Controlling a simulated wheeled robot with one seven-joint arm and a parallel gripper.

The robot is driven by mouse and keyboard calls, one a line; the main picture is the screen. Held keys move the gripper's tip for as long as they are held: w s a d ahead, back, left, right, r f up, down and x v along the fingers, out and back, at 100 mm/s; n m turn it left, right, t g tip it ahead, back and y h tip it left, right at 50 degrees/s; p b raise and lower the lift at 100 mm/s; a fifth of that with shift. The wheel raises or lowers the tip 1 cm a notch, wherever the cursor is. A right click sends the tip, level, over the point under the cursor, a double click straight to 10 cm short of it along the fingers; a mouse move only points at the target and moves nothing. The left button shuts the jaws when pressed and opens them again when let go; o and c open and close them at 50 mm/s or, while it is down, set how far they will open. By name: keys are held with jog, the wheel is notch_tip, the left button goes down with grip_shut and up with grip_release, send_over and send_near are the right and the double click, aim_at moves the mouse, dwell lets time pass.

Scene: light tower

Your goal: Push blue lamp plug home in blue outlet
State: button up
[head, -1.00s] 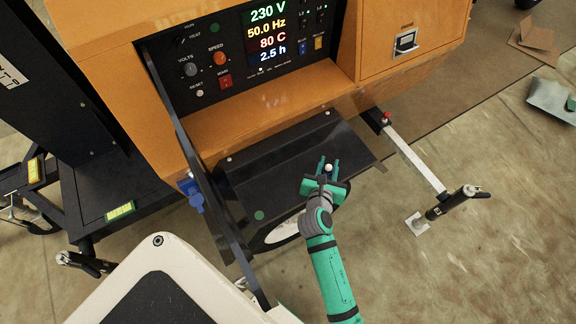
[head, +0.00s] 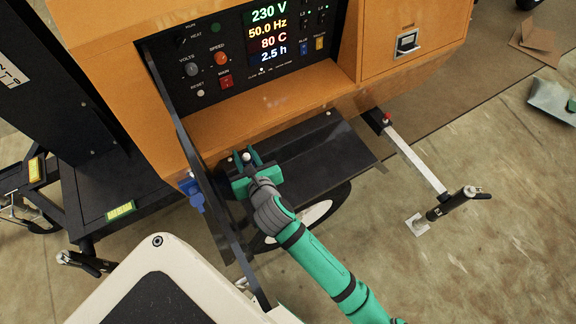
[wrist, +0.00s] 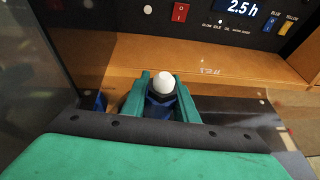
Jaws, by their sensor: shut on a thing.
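My gripper (head: 246,164) is shut on the blue lamp plug, a dark blue body (wrist: 160,108) with a white round end (head: 246,157). The white end shows upright between the green fingers in the wrist view; the plug's lower part is hidden. My gripper is over the left part of the black sloping shelf, below the control panel. The blue outlet (head: 190,187) is on the left, just beyond a thin black upright panel, with a blue piece hanging from it. My gripper is to its right and apart from it. A bit of blue (wrist: 97,101) shows left of my fingers in the wrist view.
The thin black panel (head: 190,150) stands between my gripper and the outlet. The orange cabinet (head: 290,98) with its control panel (head: 240,52) rises behind. The black shelf (head: 325,145) is bare to the right. A pale lid-like body (head: 195,275) is at the front left.

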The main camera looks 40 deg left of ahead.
jog(key=w+d+f, duration=0.1)
jog(key=w+f, duration=0.1)
jog(key=w, duration=0.2)
jog(key=w+d+f, duration=0.1)
jog(key=w+f, duration=0.2)
jog(key=w, duration=0.1)
jog(key=w+d+f, duration=0.1)
jog(key=w+f, duration=0.2)
jog(key=w, duration=0.1)
jog(key=shift+d+f, duration=0.1)
jog(key=shift+d, duration=0.05)
jog(key=shift+w+d+f, duration=0.1)
jog(key=shift+w+f, duration=0.25)
jog(key=shift+f, duration=0.1)
jog(key=f, duration=0.1)
jog(key=w+f, duration=0.1)
jog(key=f, duration=0.1)
jog(key=shift+d, duration=0.1)
jog(key=shift+f, duration=0.3)
jog(key=shift+s, duration=0.1)
jog(key=shift+f, duration=0.15)
jog(key=o, duration=1.1)
